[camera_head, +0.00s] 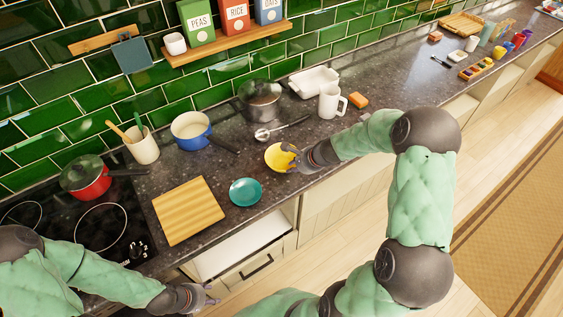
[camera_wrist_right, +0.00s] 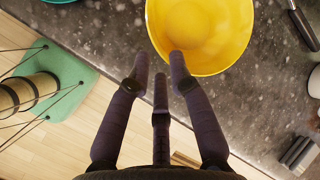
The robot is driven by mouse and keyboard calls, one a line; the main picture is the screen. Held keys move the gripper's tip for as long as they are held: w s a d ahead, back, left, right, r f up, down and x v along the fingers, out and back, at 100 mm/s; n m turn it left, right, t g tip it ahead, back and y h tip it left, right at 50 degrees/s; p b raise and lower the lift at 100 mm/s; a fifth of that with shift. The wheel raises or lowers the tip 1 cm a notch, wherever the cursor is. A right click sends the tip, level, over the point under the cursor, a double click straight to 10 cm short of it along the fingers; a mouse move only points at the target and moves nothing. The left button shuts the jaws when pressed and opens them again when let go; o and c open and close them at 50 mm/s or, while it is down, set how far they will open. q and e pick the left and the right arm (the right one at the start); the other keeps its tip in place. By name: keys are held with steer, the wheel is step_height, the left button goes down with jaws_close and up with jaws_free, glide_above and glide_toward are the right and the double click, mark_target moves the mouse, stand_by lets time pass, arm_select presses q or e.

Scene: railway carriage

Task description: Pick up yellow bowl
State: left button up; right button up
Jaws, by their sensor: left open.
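The yellow bowl (camera_head: 276,160) stands on the dark counter near its front edge. It fills the top middle of the right wrist view (camera_wrist_right: 205,30) and looks empty. My right gripper (camera_head: 291,157) is at the right side of the bowl. In the right wrist view, its fingertips (camera_wrist_right: 160,62) are apart, with counter visible between them. One fingertip overlaps the bowl's rim; I cannot tell whether it touches. My left gripper (camera_head: 210,294) is open and empty, low at the front, in front of the open drawer and away from the bowl.
A teal plate (camera_head: 246,192) and a wooden board (camera_head: 188,210) lie left of the bowl. A white mug (camera_head: 330,102) is at the right. An open drawer (camera_head: 243,250) sticks out below.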

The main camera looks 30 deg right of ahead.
steer(key=shift+w+a+f, duration=0.25)
steer(key=shift+w+f, duration=0.2)
steer(key=shift+f, duration=0.1)
steer(key=x, duration=0.1)
steer(key=b+x, duration=0.1)
steer(key=x, duration=0.2)
steer(key=shift+s+d+f, duration=0.1)
steer(key=shift+d+f, duration=0.15)
steer(key=shift+d, duration=0.05)
steer(key=shift+w+a+f, duration=0.1)
steer(key=shift+w+f, duration=0.2)
jaws_close()
